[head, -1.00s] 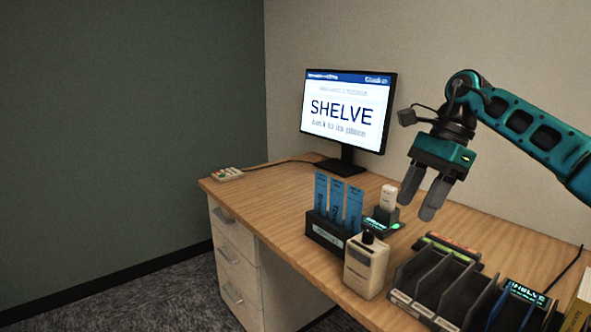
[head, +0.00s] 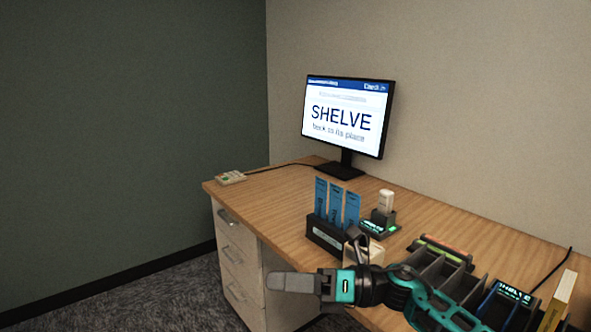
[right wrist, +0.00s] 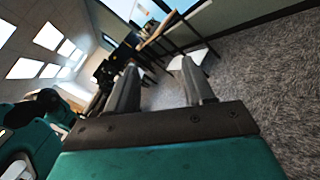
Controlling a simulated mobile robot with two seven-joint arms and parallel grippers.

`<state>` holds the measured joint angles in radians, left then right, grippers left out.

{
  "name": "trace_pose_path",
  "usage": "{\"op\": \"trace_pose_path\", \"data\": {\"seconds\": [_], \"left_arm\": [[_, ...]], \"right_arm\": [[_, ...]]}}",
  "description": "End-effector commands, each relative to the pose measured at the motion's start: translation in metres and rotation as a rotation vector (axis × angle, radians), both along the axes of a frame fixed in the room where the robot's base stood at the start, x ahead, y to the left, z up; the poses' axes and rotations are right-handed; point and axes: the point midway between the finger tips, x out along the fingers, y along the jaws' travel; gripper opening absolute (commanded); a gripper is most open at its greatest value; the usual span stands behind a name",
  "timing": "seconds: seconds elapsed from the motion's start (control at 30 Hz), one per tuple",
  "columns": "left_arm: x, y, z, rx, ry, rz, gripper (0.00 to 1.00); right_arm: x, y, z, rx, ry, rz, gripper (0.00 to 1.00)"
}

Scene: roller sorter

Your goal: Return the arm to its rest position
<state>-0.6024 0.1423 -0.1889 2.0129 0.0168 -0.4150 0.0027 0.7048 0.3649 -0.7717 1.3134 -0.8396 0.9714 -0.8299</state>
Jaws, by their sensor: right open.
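My right gripper (head: 290,283) is low in the head view, in front of the desk's front edge, with its fingers pointing left. Its arm comes in from the lower right. In the right wrist view its two fingers (right wrist: 160,88) stand apart with nothing between them, and carpet and distant furniture show beyond. The gripper is open and empty. My left gripper shows in neither view.
The wooden desk (head: 270,192) carries a monitor (head: 345,117) reading SHELVE, a black holder (head: 327,235) with blue cards, a white device in a dock (head: 380,225), and a dark sorter rack (head: 440,262). My arm partly hides a cream device (head: 374,252). Drawers (head: 238,262) are below.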

Motion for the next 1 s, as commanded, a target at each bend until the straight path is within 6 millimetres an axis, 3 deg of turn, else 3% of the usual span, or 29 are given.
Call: {"op": "trace_pose_path", "data": {"seconds": [0.13, 0.27, 0.47, 0.67, 0.8, 1.0], "left_arm": [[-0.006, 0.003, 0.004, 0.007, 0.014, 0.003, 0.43], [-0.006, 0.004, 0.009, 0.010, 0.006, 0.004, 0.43], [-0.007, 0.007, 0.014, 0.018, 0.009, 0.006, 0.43], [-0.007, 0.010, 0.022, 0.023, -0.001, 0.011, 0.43], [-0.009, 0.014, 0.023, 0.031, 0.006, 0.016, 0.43], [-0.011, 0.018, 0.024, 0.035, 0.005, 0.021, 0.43]], "right_arm": [[-0.007, -0.003, -0.005, 0.251, 0.363, -0.172, 0.52], [-0.008, -0.023, -0.021, 0.458, 0.694, -0.325, 0.52], [-0.024, -0.074, -0.073, 0.764, 1.216, -0.570, 0.52], [-0.076, -0.133, -0.145, 1.071, 1.724, -0.829, 0.52], [-0.128, -0.166, -0.188, 1.264, 2.010, -0.998, 0.52], [-0.182, -0.190, -0.219, 1.429, 2.228, -1.150, 0.52]]}}
